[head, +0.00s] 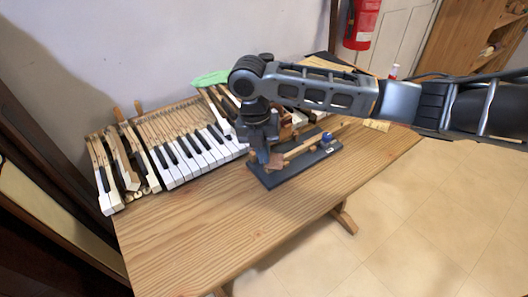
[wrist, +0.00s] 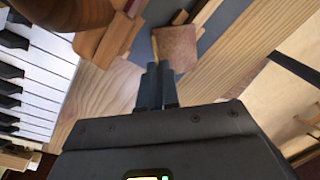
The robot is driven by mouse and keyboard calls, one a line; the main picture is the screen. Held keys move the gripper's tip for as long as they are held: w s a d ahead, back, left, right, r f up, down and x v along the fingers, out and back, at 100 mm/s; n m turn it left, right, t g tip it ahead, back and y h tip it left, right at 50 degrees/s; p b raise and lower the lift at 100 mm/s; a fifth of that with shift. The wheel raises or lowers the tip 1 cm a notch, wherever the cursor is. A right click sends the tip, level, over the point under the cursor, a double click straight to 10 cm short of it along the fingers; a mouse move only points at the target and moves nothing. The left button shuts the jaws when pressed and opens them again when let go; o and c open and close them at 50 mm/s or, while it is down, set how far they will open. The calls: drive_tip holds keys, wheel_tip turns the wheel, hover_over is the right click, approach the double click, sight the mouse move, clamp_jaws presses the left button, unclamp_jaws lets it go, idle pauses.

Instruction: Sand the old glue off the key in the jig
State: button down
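The jig (head: 275,180) is a dark grey board on the table, with a blue clamp (head: 327,138) at its right end. The wooden key (head: 306,146) lies along it; its left end is hidden by my gripper. My gripper (head: 266,155) points down over the jig's left end. In the wrist view its two fingers (wrist: 158,70) are close together at the edge of a rust-brown sanding block (wrist: 177,47), and appear shut on it. The block also shows in the head view (head: 275,163), low by the jig. Whether it touches the key, I cannot tell.
The piano keyboard (head: 190,155) lies left of the jig, with several loose keys (head: 105,175) at its far left. A green cloth (head: 210,78) lies behind. The table's front (head: 220,220) is clear. A fire extinguisher (head: 361,25) hangs on the wall.

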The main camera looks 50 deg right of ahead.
drive_tip(key=shift+r+p, duration=2.25)
drive_tip(key=shift+r, duration=0.7)
wheel_tip(320, 180, up, 3)
drive_tip(key=shift+r+p, duration=0.1)
drive_tip(key=shift+p, duration=1.1)
drive_tip(key=shift+w+d, duration=0.1)
